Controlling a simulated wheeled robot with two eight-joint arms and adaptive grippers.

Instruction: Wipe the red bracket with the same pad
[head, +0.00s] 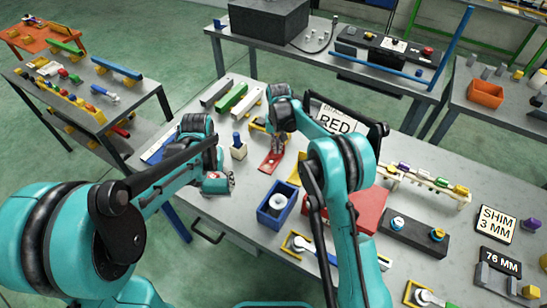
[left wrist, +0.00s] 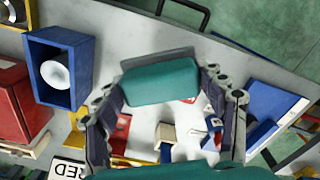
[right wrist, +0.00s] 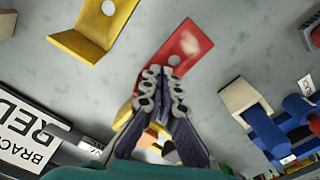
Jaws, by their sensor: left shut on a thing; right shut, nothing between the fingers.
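The red bracket (head: 270,162) lies on the grey table; it also shows in the right wrist view (right wrist: 187,48), with a hole and a pale smudge on its flat face. My right gripper (right wrist: 163,76) is shut and empty over one end of the bracket; I cannot tell whether it touches. It also shows in the head view (head: 277,148). My left gripper (head: 218,184) is shut on a teal pad (left wrist: 160,82), held near the table's front edge, left of the bracket. In the left wrist view, the bracket (left wrist: 122,126) is partly hidden behind the left finger.
A yellow bracket (right wrist: 97,30) lies beside the red one. A blue box (head: 276,207) with a white roll stands in front. A "RED" sign (head: 338,122) stands behind, right. A wooden block with a blue knob (head: 238,147) stands between the grippers.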

